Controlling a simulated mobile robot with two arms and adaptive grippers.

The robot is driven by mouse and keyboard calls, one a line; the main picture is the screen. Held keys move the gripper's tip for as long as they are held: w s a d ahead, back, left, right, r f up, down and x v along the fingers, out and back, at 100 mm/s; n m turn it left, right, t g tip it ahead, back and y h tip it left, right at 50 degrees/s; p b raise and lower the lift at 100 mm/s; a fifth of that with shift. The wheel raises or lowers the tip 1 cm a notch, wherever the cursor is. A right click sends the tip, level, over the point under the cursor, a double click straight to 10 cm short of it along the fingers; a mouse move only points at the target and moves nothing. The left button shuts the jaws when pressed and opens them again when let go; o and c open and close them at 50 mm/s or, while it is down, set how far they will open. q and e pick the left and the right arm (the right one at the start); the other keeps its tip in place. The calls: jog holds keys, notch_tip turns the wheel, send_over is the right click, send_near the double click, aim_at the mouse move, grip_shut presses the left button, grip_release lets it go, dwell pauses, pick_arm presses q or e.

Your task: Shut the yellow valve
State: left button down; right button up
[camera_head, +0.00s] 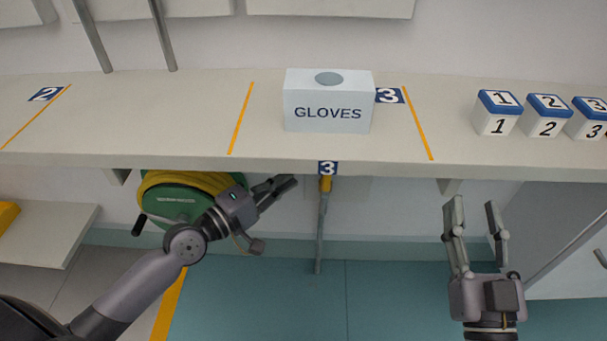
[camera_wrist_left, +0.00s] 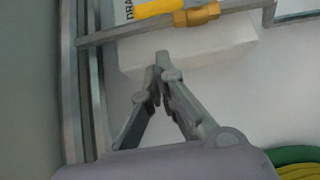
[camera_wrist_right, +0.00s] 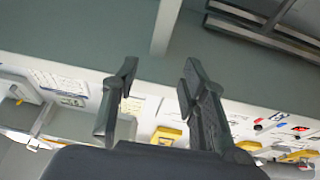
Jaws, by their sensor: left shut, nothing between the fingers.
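The yellow valve (camera_head: 325,184) sits on a grey pipe (camera_head: 319,235) under the shelf edge, below a label "3". In the left wrist view its yellow handle (camera_wrist_left: 158,8) and brass-coloured body (camera_wrist_left: 203,15) show at the top edge, partly cut off. The handle looks roughly in line with the pipe there. My left gripper (camera_head: 287,183) is shut and empty, a short way left of the valve and apart from it. Its closed fingertips (camera_wrist_left: 162,57) show below the pipe. My right gripper (camera_head: 474,205) is open and empty, well to the right of the valve.
A green hose reel (camera_head: 178,203) with yellow hose hangs left of the valve, behind my left arm. The shelf (camera_head: 200,120) above holds a GLOVES box (camera_head: 327,112) and several numbered blocks (camera_head: 497,112). The teal floor (camera_head: 390,290) below looks clear.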

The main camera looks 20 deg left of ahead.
aim_at(326, 186)
pick_arm(q)
jog(key=shift+w+d+p, duration=0.1)
jog(key=shift+w+d, duration=0.2)
jog(key=shift+d, duration=0.4)
jog(key=shift+w+d+p, duration=0.1)
jog(key=shift+w+d, duration=0.15)
jog(key=shift+d, duration=0.5)
jog(key=shift+w+d+p, duration=0.1)
jog(key=shift+w+d, duration=0.2)
jog(key=shift+d, duration=0.4)
pick_arm(e)
jog(key=shift+w+d+f+g+h, duration=0.1)
jog(key=shift+w+f+g+h, duration=0.1)
jog(key=shift+f+g, duration=0.7)
jog(key=shift+w+d+f+g+h, duration=0.15)
jog(key=shift+f+g, duration=0.35)
jog(key=shift+f, duration=0.8)
